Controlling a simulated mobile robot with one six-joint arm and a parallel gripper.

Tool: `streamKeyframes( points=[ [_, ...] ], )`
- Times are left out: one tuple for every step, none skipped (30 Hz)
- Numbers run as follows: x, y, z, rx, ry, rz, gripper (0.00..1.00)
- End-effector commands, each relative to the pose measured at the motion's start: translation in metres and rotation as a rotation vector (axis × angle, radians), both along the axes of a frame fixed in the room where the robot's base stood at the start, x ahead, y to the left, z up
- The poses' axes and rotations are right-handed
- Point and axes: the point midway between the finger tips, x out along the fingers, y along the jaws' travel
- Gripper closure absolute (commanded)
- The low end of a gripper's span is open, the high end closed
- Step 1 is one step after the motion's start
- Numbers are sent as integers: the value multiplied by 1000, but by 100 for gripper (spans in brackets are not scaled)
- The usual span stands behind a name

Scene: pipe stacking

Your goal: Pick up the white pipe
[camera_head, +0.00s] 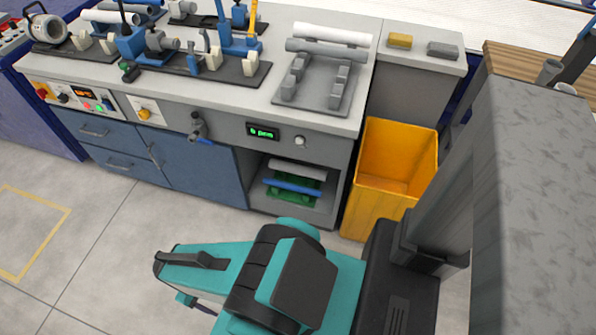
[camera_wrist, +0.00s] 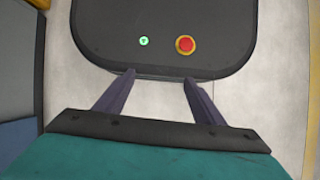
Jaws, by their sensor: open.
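The white pipe (camera_head: 332,33) lies level on the counter at the back of the rack, in the upper middle of the head view. A grey pipe (camera_head: 325,47) lies parallel just in front of it. The grey rack (camera_head: 322,98) with several upright holders is in front of both pipes. My gripper (camera_wrist: 159,77) is open and empty in the wrist view, its two fingers spread apart. My folded arm is low in the head view, well away from the counter and the pipes. The wrist view shows no pipe.
A light pipe (camera_head: 297,169) and a blue pipe (camera_head: 292,185) lie in the open shelf below the counter (camera_head: 236,96). A yellow bin (camera_head: 374,208) stands right of the cabinet. Fixtures (camera_head: 160,42) crowd the counter's left. Floor (camera_head: 100,245) at left is clear.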

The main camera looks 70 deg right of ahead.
Motion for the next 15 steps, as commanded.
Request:
streamKeyframes(
  points=[
    [5, -4, -6, -16, -9, -24, 37],
    [7, -8, -9, -28, -15, -43, 37],
    [12, -13, -12, -46, -24, -75, 37],
    [15, -17, -15, -62, -32, -102, 37],
    [19, -22, -17, -78, -40, -133, 37],
    [25, -30, -21, -104, -54, -178, 37],
    [30, -36, -24, -125, -64, -215, 37],
    [34, -42, -27, -146, -74, -253, 37],
    [40, -52, -31, -175, -91, -308, 37],
    [45, -59, -34, -198, -103, -350, 37],
    [49, -67, -37, -219, -115, -393, 37],
    [55, -77, -40, -249, -131, -452, 37],
    [59, -85, -42, -272, -143, -493, 37],
    [63, -92, -44, -293, -155, -537, 37],
    [68, -103, -47, -323, -170, -595, 37]
  ],
)
